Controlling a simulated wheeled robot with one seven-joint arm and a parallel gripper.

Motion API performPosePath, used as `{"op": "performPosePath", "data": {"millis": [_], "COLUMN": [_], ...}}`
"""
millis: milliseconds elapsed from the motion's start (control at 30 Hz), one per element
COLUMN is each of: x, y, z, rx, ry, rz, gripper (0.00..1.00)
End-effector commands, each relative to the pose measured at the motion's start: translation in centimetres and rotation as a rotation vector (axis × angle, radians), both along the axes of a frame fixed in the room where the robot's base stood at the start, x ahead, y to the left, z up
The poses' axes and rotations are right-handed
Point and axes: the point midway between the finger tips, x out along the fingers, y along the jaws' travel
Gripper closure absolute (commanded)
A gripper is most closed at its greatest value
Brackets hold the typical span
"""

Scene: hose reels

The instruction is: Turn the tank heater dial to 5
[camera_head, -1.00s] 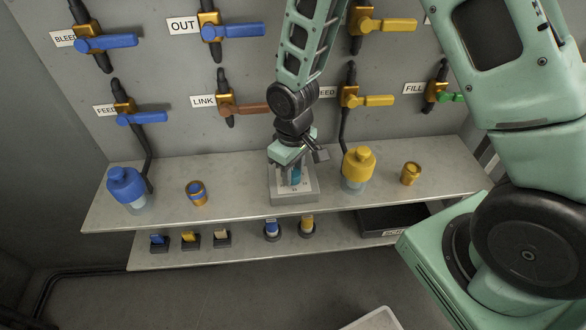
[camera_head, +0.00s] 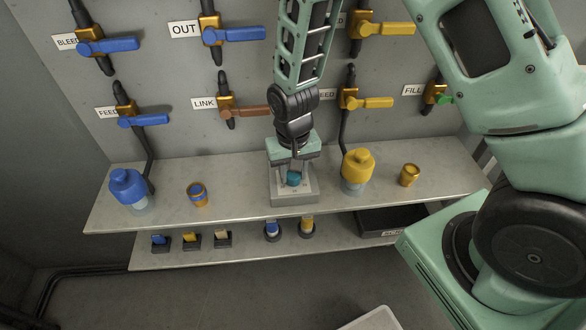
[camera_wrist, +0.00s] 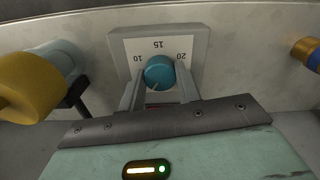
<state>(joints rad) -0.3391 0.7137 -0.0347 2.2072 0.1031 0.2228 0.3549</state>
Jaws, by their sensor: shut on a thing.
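The tank heater dial is a round teal knob (camera_head: 294,179) on a grey box (camera_head: 293,199) that sits on the upper shelf. In the wrist view the knob (camera_wrist: 160,72) stands on a white face (camera_wrist: 140,45). The numbers 10, 15 and 20 show there, with 15 upside down at the far side. A pale line on the knob points toward my gripper's side. My gripper (camera_wrist: 160,86) is shut on the knob, one finger on each side; in the head view it comes down from above (camera_head: 294,169). No 5 is visible; the near part of the face is hidden.
A yellow bottle (camera_head: 358,167) stands close to the right of the box. A gold cup (camera_head: 410,175) is farther right. A blue-banded cup (camera_head: 198,195) and blue bottle (camera_head: 127,188) are to the left. Valves with levers line the wall behind, including a brown lever (camera_head: 246,112).

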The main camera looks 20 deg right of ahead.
Motion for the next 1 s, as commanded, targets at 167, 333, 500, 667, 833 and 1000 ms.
{"op": "performPosePath", "data": {"millis": [167, 333, 500, 667, 833, 1000], "x": [0.05, 0.06, 0.06, 0.08, 0.09, 0.1], "y": [0.01, 0.02, -0.02, -0.01, 0.0, 0.01], "z": [0.22, 0.21, 0.16, 0.13, 0.11, 0.09], "rx": [0.0, 0.001, 0.0, 0.0, 0.0, 0.001], "ry": [-0.002, -0.001, -0.001, -0.002, -0.003, -0.003], "rz": [-0.153, -0.272, -0.359, -0.407, -0.43, -0.435], "gripper": [0.89, 0.89, 0.89, 0.89, 0.89, 0.89]}}
